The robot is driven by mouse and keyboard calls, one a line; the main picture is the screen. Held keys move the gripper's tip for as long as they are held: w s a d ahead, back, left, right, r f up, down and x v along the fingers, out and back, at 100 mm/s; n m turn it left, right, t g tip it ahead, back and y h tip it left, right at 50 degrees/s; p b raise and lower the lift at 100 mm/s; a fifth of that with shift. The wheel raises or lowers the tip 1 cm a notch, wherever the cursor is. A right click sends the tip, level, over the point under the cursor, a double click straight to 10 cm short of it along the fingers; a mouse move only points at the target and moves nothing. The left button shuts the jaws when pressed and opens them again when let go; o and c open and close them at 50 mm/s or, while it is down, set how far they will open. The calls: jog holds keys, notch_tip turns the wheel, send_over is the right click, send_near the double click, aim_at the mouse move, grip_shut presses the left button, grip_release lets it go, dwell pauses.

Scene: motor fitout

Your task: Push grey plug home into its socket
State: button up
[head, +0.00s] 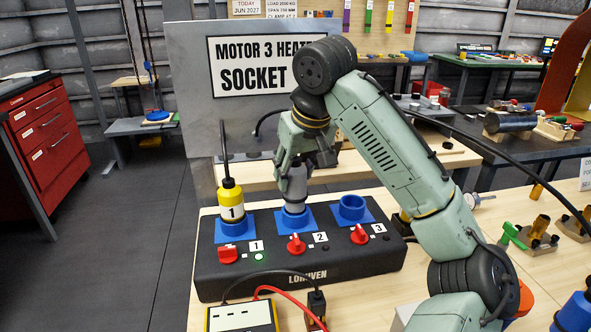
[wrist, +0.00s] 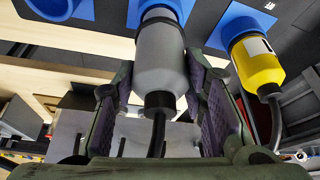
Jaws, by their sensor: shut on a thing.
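The grey plug (head: 294,184) stands upright at the blue middle socket (head: 296,217), above the label 2. Its lower end meets the socket's rim; how deep it sits I cannot tell. My gripper (head: 297,163) is shut on the plug from above and behind. In the wrist view the grey plug (wrist: 161,62) lies between the two finger pads of my gripper (wrist: 170,90). Its black cable runs down toward the palm. The plug's end meets the blue socket (wrist: 160,8) at the top of the picture.
A yellow plug (head: 231,200) marked 1 sits in the left socket, with a green light below it. The right socket (head: 353,207) is empty. Red knobs line the black box (head: 300,275). A yellow-edged meter (head: 240,317) with a red lead stands in front.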

aim_at(295, 187)
jog(key=shift+f+b, duration=0.4)
jog(key=shift+f, duration=0.45)
jog(key=shift+s+f, duration=0.1)
jog(key=shift+f, duration=0.2)
jog(key=shift+s+f+b, duration=0.25)
jog(key=shift+f+b, duration=0.3)
jog(key=shift+b, duration=0.05)
jog(key=shift+a, duration=0.1)
jog(key=shift+r, duration=0.15)
jog(key=shift+r+p, duration=0.15)
jog(key=shift+p, duration=0.2)
jog(key=shift+w+a+r+p, duration=0.1)
jog(key=shift+w+r+p, duration=0.3)
jog(key=shift+p, duration=0.2)
jog(key=shift+r+p, duration=0.4)
jog(key=shift+r, duration=0.2)
